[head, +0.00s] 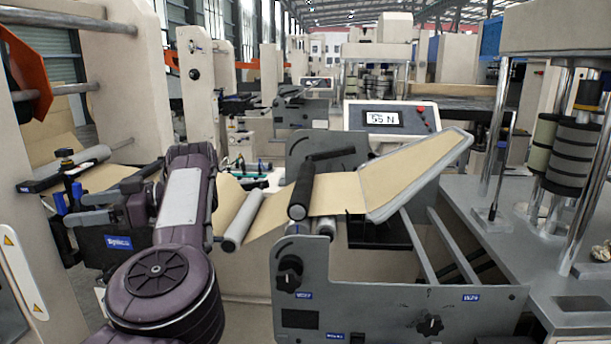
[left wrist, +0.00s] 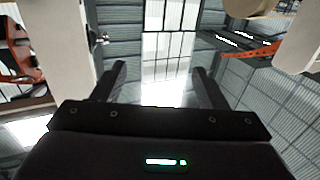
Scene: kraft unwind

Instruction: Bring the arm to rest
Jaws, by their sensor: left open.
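My left arm (head: 180,235) rises from the bottom left of the head view and bends at its top. My left gripper (head: 82,208) is at the left, in front of the machine frame; its outline is hard to separate from the dark parts behind it. In the left wrist view, the left gripper (left wrist: 159,78) is open, with two dark fingers spread apart and nothing between them. Beyond the fingers are bright windows and wall cladding. My right gripper is in neither view.
A brown kraft web (head: 335,193) runs over rollers (head: 301,190) on a grey machine frame (head: 400,300) right of my arm. A display box (head: 385,118) reads about 55 N. A cream machine frame (head: 125,80) stands left. A grey table (head: 510,240) fills the right.

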